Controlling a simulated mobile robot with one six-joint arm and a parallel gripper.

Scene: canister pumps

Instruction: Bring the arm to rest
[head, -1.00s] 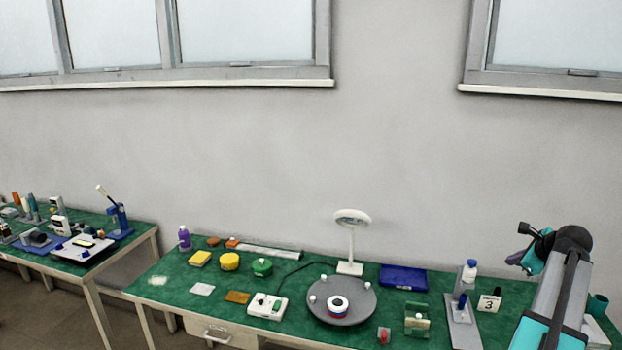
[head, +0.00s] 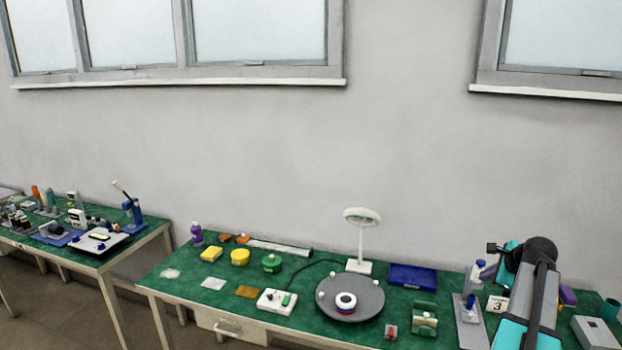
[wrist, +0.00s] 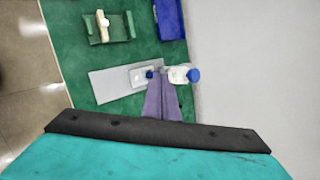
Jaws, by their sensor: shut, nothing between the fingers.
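My arm (head: 530,305) is folded at the right of the head view, over the right end of the green bench (head: 225,270). My gripper (wrist: 162,85) shows in the wrist view as two purple fingers close together, shut and empty. Beyond its tips are a grey plate (wrist: 112,84) and a white bottle with a blue cap (wrist: 178,75). From these views I cannot tell whether the fingers touch the bottle. In the head view the arm partly hides the bench behind it.
A round grey turntable (head: 365,304) holds a ringed part (head: 346,302). A white lamp (head: 361,218), a blue tray (head: 413,276), a green fixture (head: 424,318) and a number 3 sign (head: 497,304) stand nearby. A grey box (head: 594,333) is at the far right.

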